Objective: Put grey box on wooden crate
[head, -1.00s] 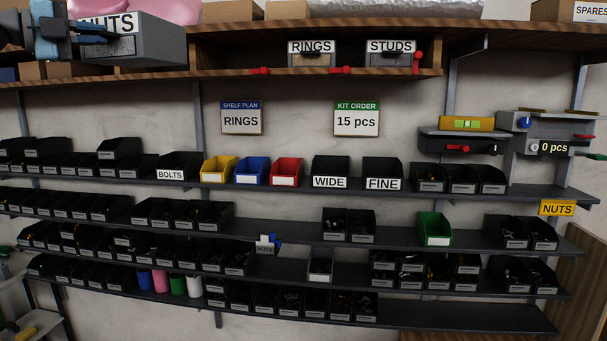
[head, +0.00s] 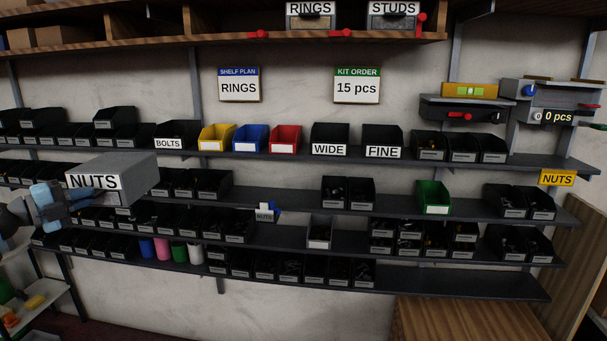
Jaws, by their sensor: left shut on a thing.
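The grey box (head: 135,177), labelled NUTS on its front, is held in the air at the left of the head view, in front of the shelves of black bins. My left gripper (head: 60,203) is shut on the box at its labelled front; the fingertips are partly hidden. The wooden crate (head: 465,318) is probably the brown wooden block at the bottom right, cut off by the frame edge; its visible top is bare. The box is far to the left of it and higher in the picture. My right gripper is not in view.
Shelves with several black bins (head: 345,192) fill the wall. Grey boxes labelled RINGS (head: 311,17) and STUDS (head: 393,17) stand on the upper wooden shelf. A yellow NUTS sign (head: 557,178) hangs at the right. The wall below the lowest shelf is clear.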

